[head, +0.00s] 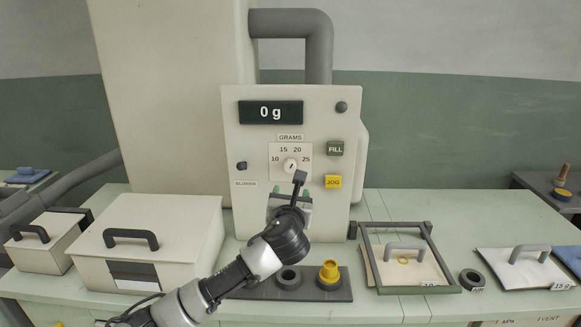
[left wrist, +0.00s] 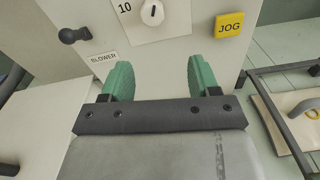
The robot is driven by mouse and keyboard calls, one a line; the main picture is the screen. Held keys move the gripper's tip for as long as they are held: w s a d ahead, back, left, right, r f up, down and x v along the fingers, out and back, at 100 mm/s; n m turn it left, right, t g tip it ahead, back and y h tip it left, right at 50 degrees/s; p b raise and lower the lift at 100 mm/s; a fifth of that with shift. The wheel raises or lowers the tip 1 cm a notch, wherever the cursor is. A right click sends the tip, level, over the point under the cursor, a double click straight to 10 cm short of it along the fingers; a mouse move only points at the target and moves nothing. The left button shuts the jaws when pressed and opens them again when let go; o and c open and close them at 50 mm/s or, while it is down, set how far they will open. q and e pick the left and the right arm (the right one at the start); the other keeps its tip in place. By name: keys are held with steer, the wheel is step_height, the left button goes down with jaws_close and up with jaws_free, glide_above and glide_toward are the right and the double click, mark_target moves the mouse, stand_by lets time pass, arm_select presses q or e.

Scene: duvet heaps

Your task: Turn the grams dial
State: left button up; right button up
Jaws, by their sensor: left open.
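The grams dial (head: 290,166) is a small white knob with a dark pointer mark, on a pale plate labelled GRAMS with 10, 15, 20 and 25 around it. It sits on the upright cream panel (head: 236,137). The dial also shows at the top of the left wrist view (left wrist: 152,13), partly cut off. My left gripper (head: 291,191) is just below the dial in the head view. Its two green fingers, seen in the left wrist view (left wrist: 158,80), are apart with nothing between them. The fingers are not touching the dial. My right gripper is not in view.
Lidded boxes (head: 165,228) stand left. A grey frame (head: 433,250) over a handled pad is right.

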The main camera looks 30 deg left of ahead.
mark_target(290, 168)
arm_select(q)
steer(key=shift+m+y, duration=0.3)
steer(key=shift+m, duration=0.3)
steer(key=x, duration=0.4)
steer(key=r+x, duration=0.1)
steer(key=x, duration=0.3)
steer(key=r+x, duration=0.1)
steer(key=x, duration=0.3)
steer(key=shift+s+p, duration=0.1)
steer(key=shift+p, duration=0.2)
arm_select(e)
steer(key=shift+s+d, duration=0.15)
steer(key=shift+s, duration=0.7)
arm_select(q)
steer(key=shift+c, duration=0.4)
steer(key=c, duration=0.8)
steer(key=shift+c, duration=0.2)
